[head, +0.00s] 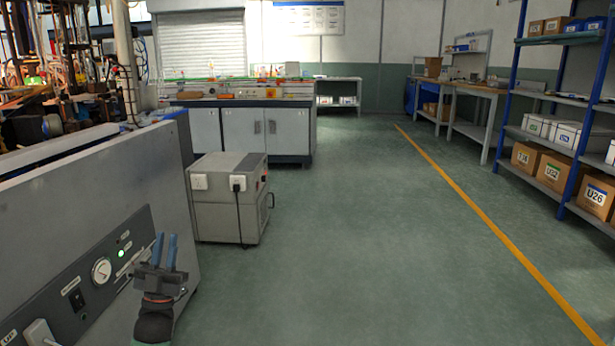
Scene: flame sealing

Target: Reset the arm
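My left gripper (164,252) is at the lower left of the head view, pointing up, in front of the grey machine's control panel (95,278). Its two blue fingers stand slightly apart with a narrow gap between them, and nothing shows in the gap. The panel has a round gauge (102,270), a lit green light (121,253) and a black switch (77,298). The gripper looks close to the panel's right end; whether it touches cannot be told. My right gripper is not in view.
A grey box unit (228,200) with a black cord stands on the floor just beyond the machine. A workbench (245,135) is behind it. A blue shelf rack (570,130) with cardboard boxes stands at right. The green floor (370,240) in the middle is clear, crossed by a yellow line (480,215).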

